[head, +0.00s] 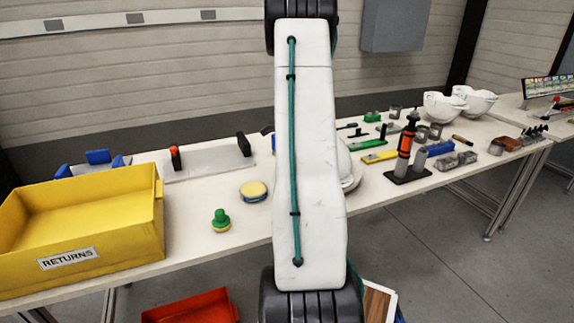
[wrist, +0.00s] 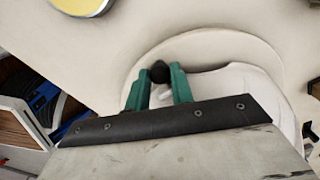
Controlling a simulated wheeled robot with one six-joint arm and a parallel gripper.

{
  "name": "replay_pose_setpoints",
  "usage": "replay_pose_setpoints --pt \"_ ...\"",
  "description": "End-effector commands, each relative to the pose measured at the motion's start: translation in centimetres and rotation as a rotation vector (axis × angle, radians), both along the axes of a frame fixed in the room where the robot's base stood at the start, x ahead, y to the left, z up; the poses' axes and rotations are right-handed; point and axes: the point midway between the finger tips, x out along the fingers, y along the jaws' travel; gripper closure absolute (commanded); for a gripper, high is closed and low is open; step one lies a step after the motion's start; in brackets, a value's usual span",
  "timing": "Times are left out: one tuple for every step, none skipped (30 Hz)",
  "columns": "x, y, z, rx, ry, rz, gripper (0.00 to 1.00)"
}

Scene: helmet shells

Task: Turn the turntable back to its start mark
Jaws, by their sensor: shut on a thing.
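The turntable (wrist: 225,48) is a pale round disc on the bench in the wrist view. A white helmet shell (wrist: 240,82) sits on it and is partly cut off by my gripper body. My gripper (wrist: 160,76) has green fingers, shut on a small dark knob (wrist: 159,70) near the disc's edge. In the head view my arm hides the gripper and most of the turntable; only a slice of its rim (head: 353,184) and of the white shell (head: 345,163) shows on the right. I cannot make out a start mark in either view.
A yellow RETURNS bin (head: 80,235) stands at the bench's left end. A green knobbed piece (head: 221,221) and a yellow round tin (head: 253,191) lie left of my arm. A dark stand with an orange-and-black tool (head: 405,150) and several small parts stand to the right.

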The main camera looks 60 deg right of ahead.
Motion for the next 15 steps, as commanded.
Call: replay_pose_setpoints --pt "-0.09 -0.2 0.1 -0.005 -0.001 0.001 1.0" --pt "-0.09 -0.2 0.1 -0.005 -0.001 0.001 1.0" --pt "-0.08 -0.19 0.1 -0.005 -0.001 0.001 1.0" --pt "-0.08 -0.19 0.1 -0.005 -0.001 0.001 0.71" --pt "-0.07 -0.18 0.1 -0.005 -0.001 0.001 0.63" --pt "-0.06 -0.15 0.09 -0.004 0.0 0.001 0.55" --pt "-0.04 -0.12 0.08 -0.004 0.0 0.002 0.55" --pt "0.0 -0.08 0.08 -0.004 0.0 0.002 0.55" --pt "0.03 -0.04 0.07 -0.003 0.0 0.003 0.55" --pt "0.05 -0.02 0.07 -0.003 0.0 0.003 0.55" --pt "0.07 0.01 0.06 -0.003 0.0 0.003 0.55" --pt "0.09 0.04 0.06 -0.002 0.0 0.004 0.55" --pt "0.1 0.05 0.06 -0.002 0.0 0.004 0.55" --pt "0.11 0.06 0.1 -0.002 0.0 0.004 0.55" --pt "0.12 0.06 0.23 -0.002 0.0 0.004 0.55"
